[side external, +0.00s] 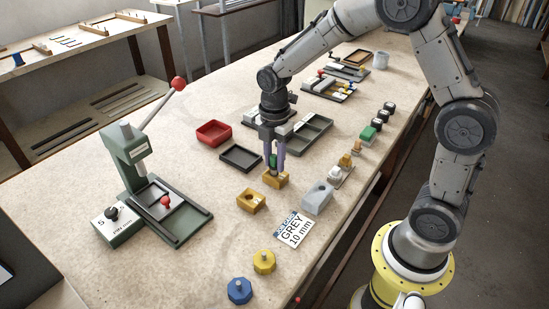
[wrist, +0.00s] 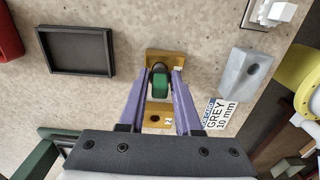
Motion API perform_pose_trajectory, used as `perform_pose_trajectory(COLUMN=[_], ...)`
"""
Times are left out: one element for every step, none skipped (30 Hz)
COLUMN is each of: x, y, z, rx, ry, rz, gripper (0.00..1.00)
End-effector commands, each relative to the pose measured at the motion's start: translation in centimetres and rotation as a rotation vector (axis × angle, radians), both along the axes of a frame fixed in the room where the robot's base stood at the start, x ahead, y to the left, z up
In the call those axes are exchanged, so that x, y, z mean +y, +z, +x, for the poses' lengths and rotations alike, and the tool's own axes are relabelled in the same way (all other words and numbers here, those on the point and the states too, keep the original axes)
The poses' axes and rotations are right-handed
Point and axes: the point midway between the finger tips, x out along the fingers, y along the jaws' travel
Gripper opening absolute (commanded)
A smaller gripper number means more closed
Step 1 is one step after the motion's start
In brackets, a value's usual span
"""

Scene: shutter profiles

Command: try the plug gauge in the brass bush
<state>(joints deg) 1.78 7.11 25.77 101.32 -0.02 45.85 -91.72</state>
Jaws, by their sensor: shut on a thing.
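My gripper (side external: 274,160) is shut on the green handle of the plug gauge (wrist: 160,82), which shows between the purple fingers in the wrist view. It points down at a brass-coloured block (side external: 281,182); that block also shows behind the gauge in the wrist view (wrist: 165,55). The gauge's lower end meets the block's top in the picture, but I cannot tell whether it is in a hole. A second brass-coloured block (side external: 251,201) with a dark hole lies just left of it; the wrist view shows this marked block (wrist: 158,117) nearer the gripper.
A grey block with a hole (side external: 317,197) and a "GREY 10 mm" card (side external: 295,231) lie right of the gripper. A dark tray (side external: 240,158) and red tray (side external: 213,133) are left. A green lever press (side external: 135,170) stands further left. Blue (side external: 239,291) and yellow (side external: 264,262) knobs are in front.

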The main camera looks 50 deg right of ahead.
Motion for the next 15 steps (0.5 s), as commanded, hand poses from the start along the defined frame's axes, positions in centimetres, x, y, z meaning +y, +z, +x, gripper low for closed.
perform_pose_trajectory(x=[0.00,0.00,0.00,0.00,0.00,0.00,0.00,0.00,0.00,0.00,0.00,0.00,0.00,0.00,0.00], y=[-0.06,-0.09,-0.13,-0.17,-0.20,-0.24,-0.28,-0.31,-0.35,-0.39,-0.42,-0.46,-0.50,-0.53,-0.57], z=[0.00,0.00,0.00,0.00,0.00,0.00,0.00,0.01,0.01,0.01,0.01,0.01,0.01,0.01,0.01], rx=[0.000,0.000,0.000,0.000,0.000,0.000,0.000,0.000,0.000,0.000,0.000,-0.001,-0.001,-0.001,-0.001], ry=[0.000,0.000,0.000,0.000,0.000,0.000,0.000,0.000,0.000,0.000,0.000,0.000,0.000,0.000,0.000], rz=[0.000,0.000,0.000,0.000,0.000,0.000,0.000,0.000,0.000,0.000,0.000,0.000,0.000,0.000,0.000], gripper=[0.00,0.00,0.00,0.00,0.00,0.00,0.00,0.00,0.00,0.00,0.00,0.00,0.00,0.00,0.00])
